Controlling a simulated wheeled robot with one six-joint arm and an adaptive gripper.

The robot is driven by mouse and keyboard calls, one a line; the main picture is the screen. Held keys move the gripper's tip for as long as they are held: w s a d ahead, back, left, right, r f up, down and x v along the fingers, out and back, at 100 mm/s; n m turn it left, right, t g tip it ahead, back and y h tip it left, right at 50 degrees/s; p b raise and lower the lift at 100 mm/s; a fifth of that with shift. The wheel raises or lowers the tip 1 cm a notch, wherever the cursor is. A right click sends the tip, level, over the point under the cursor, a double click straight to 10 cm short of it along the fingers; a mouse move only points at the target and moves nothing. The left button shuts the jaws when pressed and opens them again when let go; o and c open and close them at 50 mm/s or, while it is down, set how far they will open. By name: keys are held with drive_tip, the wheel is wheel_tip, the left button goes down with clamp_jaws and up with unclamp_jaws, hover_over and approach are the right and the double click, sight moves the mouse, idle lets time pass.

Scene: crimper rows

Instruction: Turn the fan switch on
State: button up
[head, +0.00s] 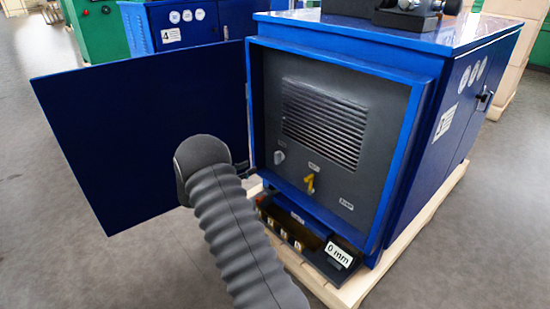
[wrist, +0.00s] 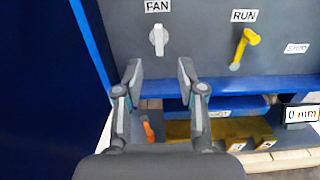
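The fan switch (wrist: 159,40) is a small white knob under the FAN label (wrist: 157,6) on the grey panel, its grip pointing roughly up and down. In the head view the fan switch (head: 279,157) is at the panel's lower left. My gripper (wrist: 160,72) is open and empty, its two fingertips apart, just below the knob in the wrist view. No contact with the knob shows. In the head view my arm hides the gripper.
A yellow handle (wrist: 243,48) under the RUN label is right of the fan switch. The blue cabinet door (head: 150,130) stands open on the left. A drawer tray (head: 327,270) with yellow blocks and a "0 mm" tag juts out below the panel.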

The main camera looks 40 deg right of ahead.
sight(278, 158)
drive_tip(key=w+d+b, duration=0.1)
drive_tip(key=d, duration=1.2)
drive_tip(key=shift+w+d+f, duration=0.15)
drive_tip(key=shift+d, duration=0.25)
clamp_jaws()
